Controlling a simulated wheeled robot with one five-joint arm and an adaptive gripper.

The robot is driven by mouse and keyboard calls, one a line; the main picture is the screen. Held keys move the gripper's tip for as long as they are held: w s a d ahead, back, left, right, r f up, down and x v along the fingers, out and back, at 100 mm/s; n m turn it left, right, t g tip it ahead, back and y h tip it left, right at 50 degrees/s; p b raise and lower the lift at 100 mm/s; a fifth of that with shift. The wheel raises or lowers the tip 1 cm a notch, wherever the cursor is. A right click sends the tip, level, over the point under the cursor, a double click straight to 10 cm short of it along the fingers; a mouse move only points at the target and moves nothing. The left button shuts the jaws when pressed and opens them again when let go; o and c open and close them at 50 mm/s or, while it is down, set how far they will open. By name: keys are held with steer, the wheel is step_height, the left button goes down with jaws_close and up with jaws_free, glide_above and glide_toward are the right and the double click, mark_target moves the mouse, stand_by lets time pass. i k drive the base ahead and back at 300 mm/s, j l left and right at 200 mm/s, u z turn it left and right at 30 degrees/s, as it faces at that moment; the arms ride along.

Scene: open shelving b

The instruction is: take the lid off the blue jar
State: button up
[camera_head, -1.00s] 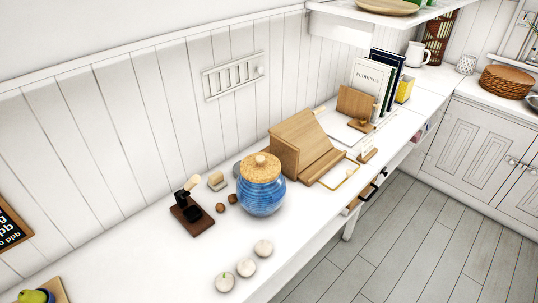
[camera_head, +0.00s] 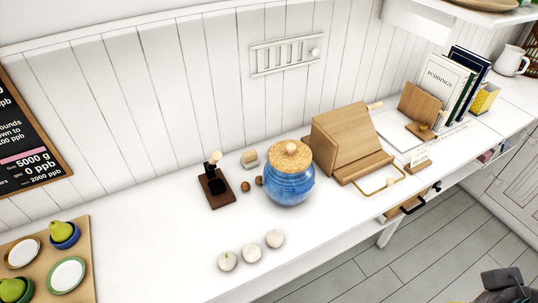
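The blue jar (camera_head: 289,187) stands upright on the white counter. Its round cork-coloured lid (camera_head: 291,156) with a small pale knob sits on top. A dark grey part of my arm, perhaps my gripper (camera_head: 503,285), shows at the bottom right corner, cut off by the frame edge. It is far from the jar, and I cannot see whether its fingers are open or shut.
A wooden stand (camera_head: 345,143) is close to the jar's right. Small brown balls (camera_head: 245,186) and a dark wooden stand (camera_head: 215,187) are to its left. Several white bulbs (camera_head: 251,252) lie in front. A tray (camera_head: 82,228) with pears is at far left.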

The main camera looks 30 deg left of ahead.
mark_target(286, 156)
steer(key=i+u, duration=0.1)
steer(key=u, duration=0.35)
steer(key=l+u, duration=0.1)
steer(key=u, duration=0.35)
steer(key=i+l+u, duration=0.1)
steer(key=u, duration=0.3)
steer(key=l+u, duration=0.15)
steer(key=u, duration=0.3)
steer(key=i+u, duration=0.1)
steer(key=u, duration=0.3)
steer(key=l+u, duration=0.15)
steer(key=u, duration=0.25)
steer(key=i+l+u, duration=0.1)
steer(key=u, duration=0.3)
steer(key=l+u, duration=0.15)
steer(key=u, duration=0.25)
steer(key=i+l+u, duration=0.1)
steer(key=u, duration=0.3)
steer(key=l+u, duration=0.2)
steer(key=u, duration=0.15)
steer(key=l+u, duration=0.2)
steer(key=u, duration=0.15)
steer(key=l+u, duration=0.2)
steer(key=u, duration=0.15)
